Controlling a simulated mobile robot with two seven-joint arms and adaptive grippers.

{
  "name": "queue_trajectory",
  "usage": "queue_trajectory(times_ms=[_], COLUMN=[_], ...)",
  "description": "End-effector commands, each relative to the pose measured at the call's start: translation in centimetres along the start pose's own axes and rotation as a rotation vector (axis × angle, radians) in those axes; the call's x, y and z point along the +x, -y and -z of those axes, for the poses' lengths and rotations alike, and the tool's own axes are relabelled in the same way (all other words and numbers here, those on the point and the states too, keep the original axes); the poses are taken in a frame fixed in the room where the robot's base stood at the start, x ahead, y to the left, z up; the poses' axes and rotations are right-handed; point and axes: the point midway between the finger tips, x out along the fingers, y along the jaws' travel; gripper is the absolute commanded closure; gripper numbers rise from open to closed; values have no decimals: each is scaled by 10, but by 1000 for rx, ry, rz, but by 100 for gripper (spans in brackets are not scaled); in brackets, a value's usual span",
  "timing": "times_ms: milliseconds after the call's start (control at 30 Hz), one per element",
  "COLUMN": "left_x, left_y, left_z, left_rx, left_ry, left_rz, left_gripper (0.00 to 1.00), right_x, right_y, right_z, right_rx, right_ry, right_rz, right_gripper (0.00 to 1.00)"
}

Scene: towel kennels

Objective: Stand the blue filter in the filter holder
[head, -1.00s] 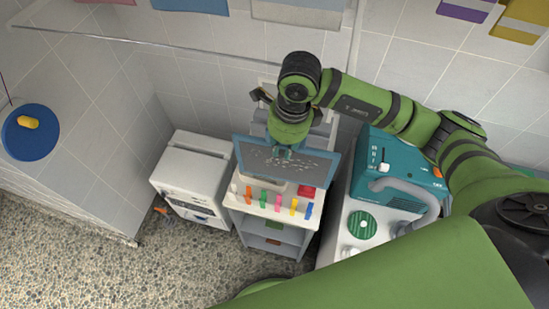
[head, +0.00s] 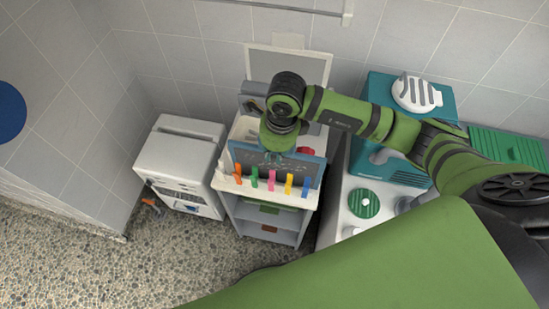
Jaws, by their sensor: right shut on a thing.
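The blue filter (head: 305,171) is a flat panel with a blue rim and a dark, speckled face. It stands steeply tilted over the white top of a small shelf unit, just behind a row of coloured clips. My right gripper (head: 284,155) is shut on it from above, near its upper edge. The clips hide its lower edge, so I cannot tell whether it touches anything. I cannot make out the filter holder for certain. My left gripper is out of view.
The shelf unit (head: 266,213) has coloured clips along its front edge and a red item (head: 306,151) behind the filter. A white machine (head: 180,165) stands left. A teal machine (head: 367,112) and a round green item (head: 364,203) are at right.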

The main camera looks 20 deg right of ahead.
Motion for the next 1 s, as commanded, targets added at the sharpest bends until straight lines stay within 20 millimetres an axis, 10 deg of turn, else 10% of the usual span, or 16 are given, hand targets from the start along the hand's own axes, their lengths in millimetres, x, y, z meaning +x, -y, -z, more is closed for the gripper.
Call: queue_trajectory(times_ms=[500,567,1000], left_x=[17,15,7], left_y=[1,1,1], left_z=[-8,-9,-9], left_rx=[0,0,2], left_ry=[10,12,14], left_rz=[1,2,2], left_gripper=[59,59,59], right_x=[22,20,13], right_y=[0,0,0], right_z=[2,2,1], right_rx=[0,0,0], right_ry=[1,1,1], right_rz=[1,0,0], right_gripper=[100,58,58])
